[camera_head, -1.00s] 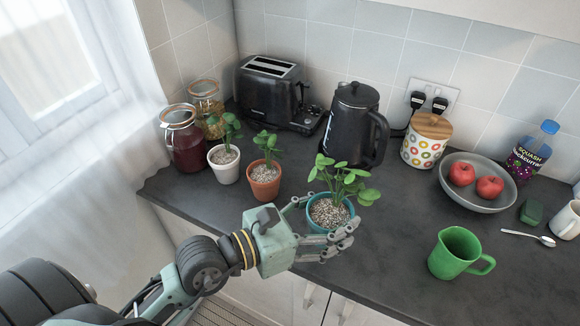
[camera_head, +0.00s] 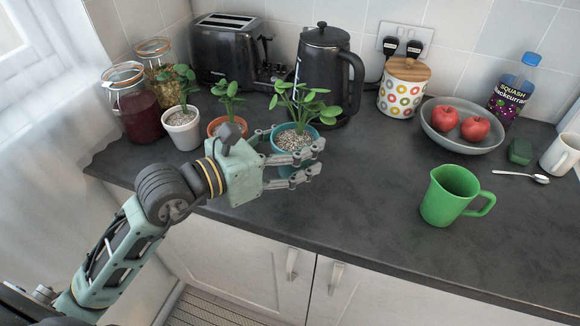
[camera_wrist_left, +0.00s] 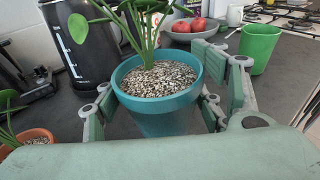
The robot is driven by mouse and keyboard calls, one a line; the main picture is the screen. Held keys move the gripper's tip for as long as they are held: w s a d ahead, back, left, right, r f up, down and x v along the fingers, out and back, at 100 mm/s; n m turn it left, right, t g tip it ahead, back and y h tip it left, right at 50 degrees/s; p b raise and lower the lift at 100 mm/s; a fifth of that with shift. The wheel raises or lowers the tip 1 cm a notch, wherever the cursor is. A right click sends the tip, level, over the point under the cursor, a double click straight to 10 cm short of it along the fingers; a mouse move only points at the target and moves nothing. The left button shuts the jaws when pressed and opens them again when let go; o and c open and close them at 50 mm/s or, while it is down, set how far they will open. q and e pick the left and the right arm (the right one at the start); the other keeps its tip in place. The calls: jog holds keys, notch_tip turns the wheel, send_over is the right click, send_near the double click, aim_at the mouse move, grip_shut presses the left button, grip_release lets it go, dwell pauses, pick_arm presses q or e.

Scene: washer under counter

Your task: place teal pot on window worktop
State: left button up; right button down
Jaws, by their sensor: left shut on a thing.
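The teal pot (camera_head: 295,143) holds gravel and a green leafy plant. It is on or just above the dark worktop (camera_head: 375,190), in front of the kettle; I cannot tell whether its base touches. My left gripper (camera_head: 294,160) is shut on the teal pot, with fingers on both sides of it. In the left wrist view the pot (camera_wrist_left: 160,112) is upright between the finger pads. The worktop stretch nearest the window carries a white pot and a terracotta pot. My right gripper is not in view.
The terracotta pot (camera_head: 228,125) and white pot (camera_head: 182,130) stand left of the teal pot. Jars (camera_head: 133,105), a toaster (camera_head: 228,55) and a black kettle (camera_head: 323,75) stand behind. A green mug (camera_head: 448,196) and fruit bowl (camera_head: 462,132) are right. The worktop's middle is clear.

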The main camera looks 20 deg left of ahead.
aim_at(278, 145)
pick_arm(q)
jog(key=shift+w+a+f, duration=0.35)
jog(key=shift+w+a, duration=0.15)
jog(key=shift+w, duration=0.1)
jog(key=shift+w+a+f, duration=0.35)
jog(key=shift+w+a, duration=0.1)
jog(key=shift+w, duration=0.15)
jog(key=shift+f, duration=2)
jog(key=shift+f, duration=0.1)
jog(key=shift+f, duration=0.15)
jog(key=o, duration=1.5)
